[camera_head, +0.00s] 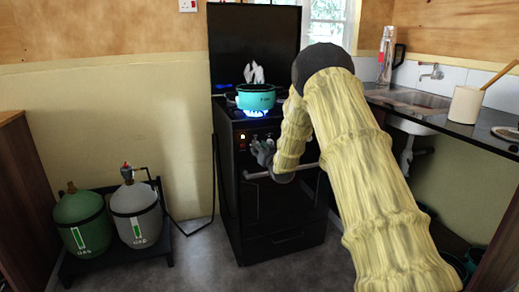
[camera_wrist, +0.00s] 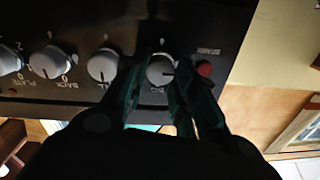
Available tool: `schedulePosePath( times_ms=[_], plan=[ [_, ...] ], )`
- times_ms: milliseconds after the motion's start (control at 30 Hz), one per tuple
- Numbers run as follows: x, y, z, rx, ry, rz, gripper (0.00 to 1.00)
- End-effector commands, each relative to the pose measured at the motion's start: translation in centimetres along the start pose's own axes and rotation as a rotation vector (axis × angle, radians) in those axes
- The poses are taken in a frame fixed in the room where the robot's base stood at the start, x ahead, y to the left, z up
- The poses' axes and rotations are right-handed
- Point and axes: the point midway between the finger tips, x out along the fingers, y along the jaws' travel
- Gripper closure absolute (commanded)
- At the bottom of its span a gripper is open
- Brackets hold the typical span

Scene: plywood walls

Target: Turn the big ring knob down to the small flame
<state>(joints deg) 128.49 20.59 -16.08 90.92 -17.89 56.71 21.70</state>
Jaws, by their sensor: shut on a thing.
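The black stove (camera_head: 285,215) stands against the wall, with blue flame (camera_head: 257,113) under a teal pot (camera_head: 255,99). White steam rises from the pot. My gripper (camera_head: 263,150) is at the stove's front control panel. In the wrist view, the fingers of my gripper (camera_wrist: 158,84) straddle a round white knob (camera_wrist: 160,69) at the end of the row and are shut on it. The lettering by this knob is mostly hidden by the fingers, so I cannot read which ring it serves. A red button (camera_wrist: 204,68) sits just beside it.
More white knobs (camera_wrist: 102,66) line the panel beside the held one. An oven handle bar (camera_head: 255,175) runs below the panel. Green (camera_head: 82,224) and grey (camera_head: 137,212) gas bottles stand at left. A sink counter (camera_head: 455,128) is at right.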

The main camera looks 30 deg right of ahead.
Motion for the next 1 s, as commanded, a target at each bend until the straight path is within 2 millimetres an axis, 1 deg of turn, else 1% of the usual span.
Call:
schedulePosePath(
  times_ms=[267, 467, 667, 1000],
  plan=[
    [-0.02, 0.03, -0.07, -0.027, -0.001, 0.001, 0.96],
    [-0.03, 0.05, -0.13, -0.121, -0.006, 0.003, 0.96],
    [-0.02, -0.05, -0.21, -0.282, -0.013, 0.003, 0.96],
    [-0.02, -0.11, -0.05, -0.605, -0.028, 0.006, 0.96]
  ],
)
